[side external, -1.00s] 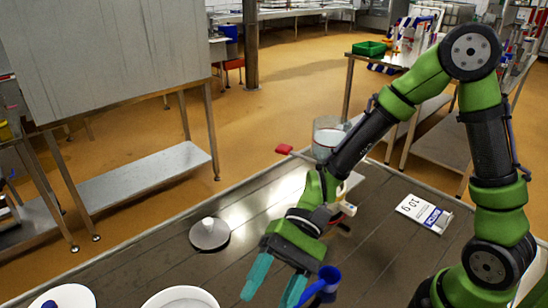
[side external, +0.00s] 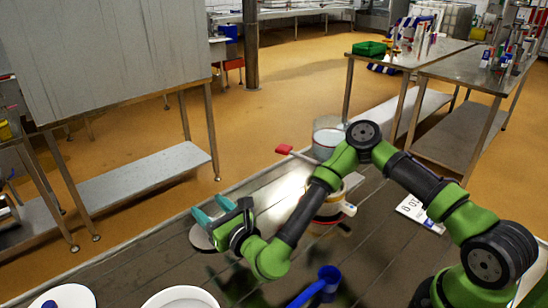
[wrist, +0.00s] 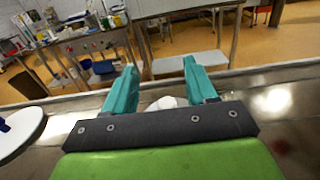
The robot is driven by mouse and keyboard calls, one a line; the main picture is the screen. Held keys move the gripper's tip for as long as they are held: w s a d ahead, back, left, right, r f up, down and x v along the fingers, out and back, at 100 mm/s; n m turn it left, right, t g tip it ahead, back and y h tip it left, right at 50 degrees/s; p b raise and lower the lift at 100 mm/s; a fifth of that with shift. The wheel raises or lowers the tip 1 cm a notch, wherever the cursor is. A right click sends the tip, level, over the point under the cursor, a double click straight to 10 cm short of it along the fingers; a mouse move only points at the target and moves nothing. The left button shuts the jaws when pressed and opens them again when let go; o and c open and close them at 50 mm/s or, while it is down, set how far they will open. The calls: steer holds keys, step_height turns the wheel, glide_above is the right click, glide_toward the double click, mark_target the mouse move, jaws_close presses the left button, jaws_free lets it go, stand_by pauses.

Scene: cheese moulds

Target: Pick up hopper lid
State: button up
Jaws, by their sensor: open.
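The hopper lid appears to be the round grey disc (side external: 202,240) with a pale knob, lying on the dark table near its far edge in the side view. My gripper (side external: 212,210) is above it, fingers spread and pointing toward the far edge, and hides much of the disc and its knob. In the wrist view my gripper (wrist: 160,68) is open, with teal fingers apart and nothing clamped. The lid's pale knob (wrist: 166,103) shows low between the fingers, partly covered by the gripper's dark body. I cannot tell whether the fingers touch it.
A white disc with blue on top (side external: 68,297) and a white bowl (side external: 180,298) stand at the front left. A blue scoop (side external: 324,284) is at the front.

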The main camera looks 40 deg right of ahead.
step_height(320, 180, down, 6)
steer(key=shift+f, duration=0.25)
steer(key=shift+w+r, duration=0.15)
steer(key=shift+w, duration=0.65)
steer(key=shift+w+r, duration=0.1)
steer(key=shift+w, duration=0.65)
steer(key=shift+c, duration=0.2)
jaws_close()
